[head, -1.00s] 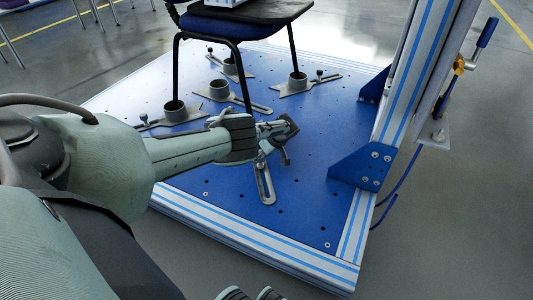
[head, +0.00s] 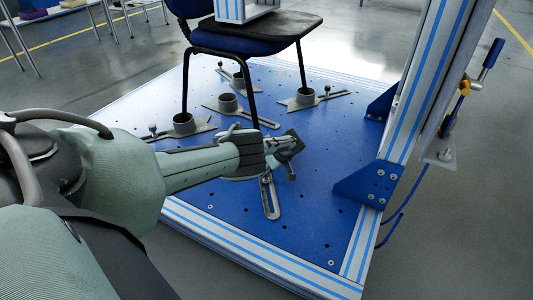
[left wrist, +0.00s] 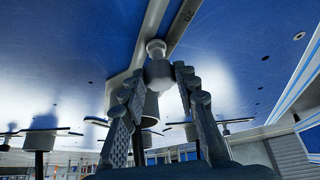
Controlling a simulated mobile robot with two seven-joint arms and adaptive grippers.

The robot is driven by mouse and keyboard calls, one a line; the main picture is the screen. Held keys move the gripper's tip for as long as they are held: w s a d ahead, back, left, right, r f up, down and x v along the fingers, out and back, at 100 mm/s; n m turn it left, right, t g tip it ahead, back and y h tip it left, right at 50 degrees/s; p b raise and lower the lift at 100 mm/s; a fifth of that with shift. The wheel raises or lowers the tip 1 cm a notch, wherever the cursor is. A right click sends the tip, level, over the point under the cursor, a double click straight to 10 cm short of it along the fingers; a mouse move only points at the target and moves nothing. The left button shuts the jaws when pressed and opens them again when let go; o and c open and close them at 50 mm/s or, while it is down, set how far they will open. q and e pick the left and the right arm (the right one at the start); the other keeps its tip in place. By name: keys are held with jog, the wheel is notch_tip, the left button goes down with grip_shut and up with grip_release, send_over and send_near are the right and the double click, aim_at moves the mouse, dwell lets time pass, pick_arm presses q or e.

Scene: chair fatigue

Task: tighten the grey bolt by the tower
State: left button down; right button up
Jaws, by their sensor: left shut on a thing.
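The grey bolt (left wrist: 157,66) stands in the slot of a grey slotted clamp bar (head: 272,203), on the blue plate on the side nearest the tower (head: 428,85). My left gripper (head: 287,150) reaches in from the left, low over the plate beside a chair leg. In the left wrist view its two fingers (left wrist: 162,80) are on either side of the bolt head, shut on it. In the head view the gripper hides most of the bolt and the clamp's near cup. My right gripper is not in view.
The chair (head: 250,42) stands with its legs in clamp cups (head: 184,122). Other clamps with bolts (head: 327,90) lie around on the blue plate (head: 315,215). A blue corner bracket (head: 368,184) braces the tower. The plate's front right is clear.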

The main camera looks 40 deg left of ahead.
pick_arm(q)
jog(key=shift+s+r+m+t+p, duration=0.15)
jog(key=shift+m+t+p, duration=0.35)
jog(key=shift+m+p, duration=0.85)
jog(key=shift+f+m+t+h+p, duration=0.2)
jog(key=shift+m+t+h+p, duration=0.15)
jog(key=shift+m+p, duration=0.25)
jog(key=shift+s+a+r+m+t+p, duration=0.1)
jog(key=shift+s+r+m+t+p, duration=0.15)
jog(key=shift+m+p, duration=0.4)
jog(key=shift+f+m+t+h, duration=0.1)
jog(key=shift+m+t+h, duration=0.2)
jog(key=shift+m, duration=0.3)
jog(key=shift+f+m+t, duration=0.15)
jog(key=shift+m+t, duration=0.15)
jog(key=shift+m, duration=0.4)
jog(key=shift+h, duration=0.25)
